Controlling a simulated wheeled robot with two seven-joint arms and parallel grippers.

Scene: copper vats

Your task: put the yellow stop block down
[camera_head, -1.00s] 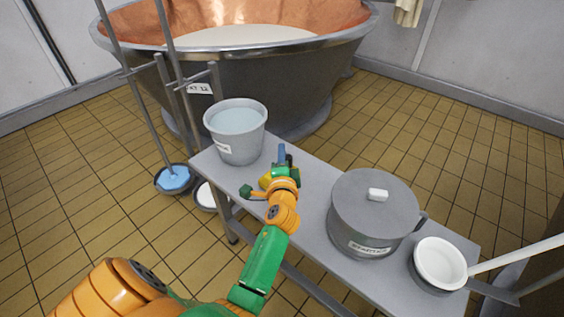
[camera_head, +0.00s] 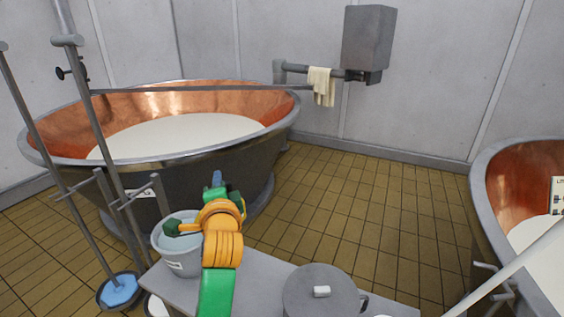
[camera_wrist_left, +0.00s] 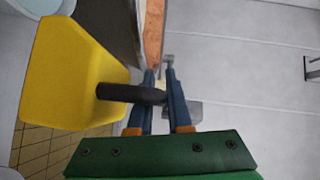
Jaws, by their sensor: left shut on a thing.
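The yellow stop block (camera_wrist_left: 65,75) shows large at the left of the left wrist view. Its dark handle (camera_wrist_left: 130,94) runs between the blue fingers of my left gripper (camera_wrist_left: 160,74), which is shut on it. In the head view the same gripper (camera_head: 217,180) is raised in front of the large copper vat (camera_head: 160,184), its blue fingers pointing away from me. I cannot make out the block there; my orange wrist covers that area. My right gripper is not in view.
A grey bench (camera_head: 262,268) below holds a bucket (camera_head: 176,262) of pale liquid, partly behind my wrist, and a lidded grey pot (camera_head: 318,287). A second copper vat (camera_head: 505,182) stands at right. Upright metal poles (camera_head: 85,120) rise at left. Tiled floor (camera_head: 365,200) is open between the vats.

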